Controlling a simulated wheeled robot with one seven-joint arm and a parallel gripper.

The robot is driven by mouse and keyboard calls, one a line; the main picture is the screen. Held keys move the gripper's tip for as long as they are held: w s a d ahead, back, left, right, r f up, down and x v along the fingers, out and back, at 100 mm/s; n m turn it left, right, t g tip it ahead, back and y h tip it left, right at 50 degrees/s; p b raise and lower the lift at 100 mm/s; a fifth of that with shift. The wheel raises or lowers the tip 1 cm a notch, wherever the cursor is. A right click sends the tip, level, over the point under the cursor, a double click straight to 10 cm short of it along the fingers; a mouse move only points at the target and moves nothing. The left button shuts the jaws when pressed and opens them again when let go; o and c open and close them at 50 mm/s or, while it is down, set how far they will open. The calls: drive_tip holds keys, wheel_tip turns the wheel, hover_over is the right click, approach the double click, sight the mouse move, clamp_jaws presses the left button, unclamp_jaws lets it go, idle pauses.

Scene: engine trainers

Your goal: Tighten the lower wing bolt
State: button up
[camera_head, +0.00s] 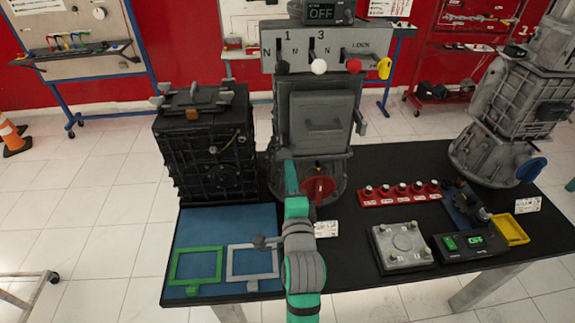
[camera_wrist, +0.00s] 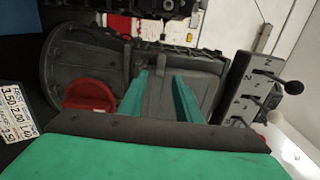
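My gripper (camera_head: 290,168) is at the unit's lower left front; my arm hides part of that area. In the wrist view, which is turned sideways, the two teal fingers of my gripper (camera_wrist: 161,75) are apart, near the unit's housing. A small dark upright piece (camera_wrist: 157,58) shows between the fingertips and may be a wing bolt; I cannot tell whether it is the lower one. Nothing is seen gripped.
A black engine block (camera_head: 205,150) stands close left of the unit. A blue mat (camera_head: 215,218) with green and grey frames lies in front. Levers with knobs (camera_head: 319,67) stick out above.

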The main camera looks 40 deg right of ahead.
drive_tip(key=shift+v, duration=1.95)
drive_tip(key=shift+f, duration=0.1)
drive_tip(key=s+a+f+n+y, duration=0.2)
drive_tip(key=s+a+f+n, duration=0.2)
drive_tip(key=a+f+n, duration=0.3)
drive_tip(key=s+a+f+n+y, duration=0.3)
drive_tip(key=s+a+f+n, duration=0.15)
drive_tip(key=a+f, duration=0.4)
drive_tip(key=s+a+f+n+y, duration=0.2)
drive_tip(key=s+a+n, duration=0.4)
drive_tip(key=s+a, duration=0.2)
drive_tip(key=s+a+f+n+y, duration=0.2)
drive_tip(key=s+a+n, duration=0.5)
drive_tip(key=s, duration=0.3)
drive_tip(key=shift+s+a+f+y, duration=0.15)
drive_tip(key=shift+s+a+y, duration=0.15)
drive_tip(key=shift+a, duration=0.15)
